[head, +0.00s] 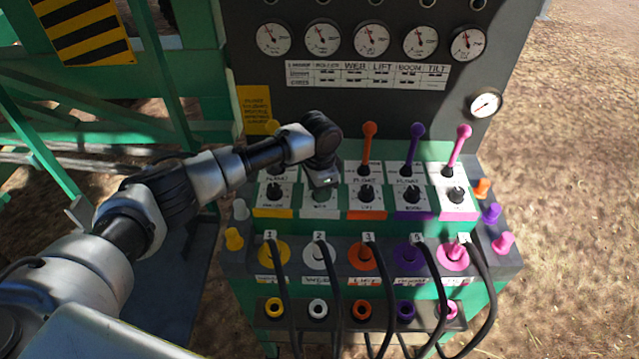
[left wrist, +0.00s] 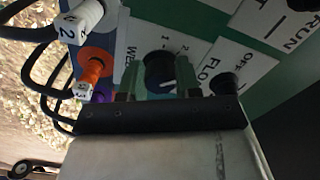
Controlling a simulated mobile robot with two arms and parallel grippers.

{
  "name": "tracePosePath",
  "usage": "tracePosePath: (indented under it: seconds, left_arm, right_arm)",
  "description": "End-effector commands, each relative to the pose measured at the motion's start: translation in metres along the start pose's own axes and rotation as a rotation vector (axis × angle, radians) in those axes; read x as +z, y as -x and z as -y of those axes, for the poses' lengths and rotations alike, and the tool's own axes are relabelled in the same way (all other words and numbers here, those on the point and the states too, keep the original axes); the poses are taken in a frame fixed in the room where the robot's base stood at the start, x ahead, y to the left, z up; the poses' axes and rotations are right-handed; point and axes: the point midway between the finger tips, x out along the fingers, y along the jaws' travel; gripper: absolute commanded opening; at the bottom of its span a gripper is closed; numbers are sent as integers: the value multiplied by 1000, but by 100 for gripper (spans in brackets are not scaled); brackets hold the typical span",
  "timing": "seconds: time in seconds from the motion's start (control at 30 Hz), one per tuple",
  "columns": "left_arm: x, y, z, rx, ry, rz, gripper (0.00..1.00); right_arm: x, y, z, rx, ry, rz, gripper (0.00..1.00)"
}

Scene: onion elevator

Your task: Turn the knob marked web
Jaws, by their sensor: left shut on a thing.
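The web knob (left wrist: 160,68) is a small round black knob with a white pointer line on a white plate, partly lettered "WE", in the left wrist view. My left gripper (left wrist: 159,84) has one finger on each side of it and is shut on it. In the head view my left gripper (head: 322,184) reaches down to the second plate from the left in the lower row and hides most of the knob there. My right gripper is not in view.
Similar black knobs sit left (head: 274,192) and right (head: 366,193) of it. Orange (head: 368,145), purple (head: 414,145) and pink (head: 459,147) levers stand just behind. Black hoses (head: 335,290) hang from numbered plugs below. Gauges (head: 373,41) line the upright panel.

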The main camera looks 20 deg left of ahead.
Motion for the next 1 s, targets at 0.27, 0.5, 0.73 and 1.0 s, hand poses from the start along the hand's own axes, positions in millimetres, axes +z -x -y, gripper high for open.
tracePosePath:
  seconds: [0.27,0.5,0.73,1.0]
  left_arm:
    - [0,2,0,2,-262,0,9]
    - [-1,1,1,1,-491,-1,9]
    - [-1,1,1,0,-699,-1,9]
    - [-1,1,2,-1,-889,-1,9]
  right_arm:
    - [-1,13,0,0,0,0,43]
    - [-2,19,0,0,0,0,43]
    - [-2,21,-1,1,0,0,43]
    - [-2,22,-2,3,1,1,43]
